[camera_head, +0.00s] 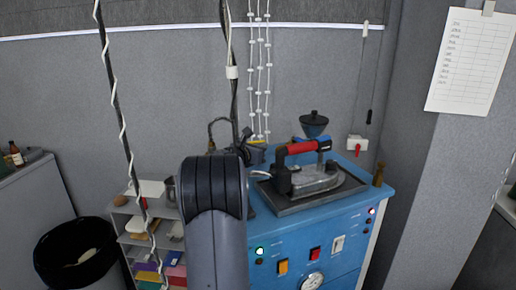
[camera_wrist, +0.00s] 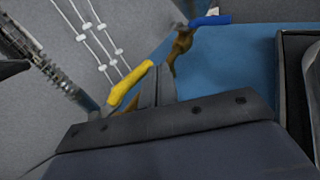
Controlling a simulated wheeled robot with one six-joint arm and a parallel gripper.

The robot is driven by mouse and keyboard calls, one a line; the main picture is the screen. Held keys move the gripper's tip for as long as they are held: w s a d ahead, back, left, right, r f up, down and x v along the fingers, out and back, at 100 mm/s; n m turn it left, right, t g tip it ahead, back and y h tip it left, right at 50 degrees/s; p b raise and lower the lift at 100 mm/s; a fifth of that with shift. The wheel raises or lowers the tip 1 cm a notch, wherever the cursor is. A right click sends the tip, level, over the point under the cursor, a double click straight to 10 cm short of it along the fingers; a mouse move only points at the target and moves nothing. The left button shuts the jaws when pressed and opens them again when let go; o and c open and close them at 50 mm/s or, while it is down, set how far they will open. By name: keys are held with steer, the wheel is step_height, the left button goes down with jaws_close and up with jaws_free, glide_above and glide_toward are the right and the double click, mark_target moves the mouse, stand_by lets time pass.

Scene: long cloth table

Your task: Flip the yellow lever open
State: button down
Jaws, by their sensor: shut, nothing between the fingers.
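The yellow lever (camera_wrist: 128,86) shows in the wrist view as a slanted handle, its upper end to the right. My gripper (camera_wrist: 157,84) is shut and empty, with its fingertips just right of the lever. I cannot tell whether they touch it. The lever's lower end is partly hidden behind my gripper body. A blue lever (camera_wrist: 210,20) on a brass-coloured fitting (camera_wrist: 180,46) is farther up and to the right. In the head view, my own arm blocks much of the area at the left of the blue cabinet, and the gripper fingers cannot be made out.
White chain-like cords (camera_wrist: 92,32) hang by the wall. A shelf unit (camera_head: 136,238) and a black bin (camera_head: 76,256) stand left of my arm.

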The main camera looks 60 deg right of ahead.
steer(key=a, duration=0.3)
steer(key=a+r+b, duration=0.1)
steer(key=a, duration=0.3)
steer(key=w+a, duration=0.1)
steer(key=a, duration=0.2)
steer(key=shift+w+a+r+b, duration=0.1)
steer(key=shift+a+r+b, duration=0.1)
steer(key=shift+b, duration=0.1)
steer(key=shift+d, duration=0.1)
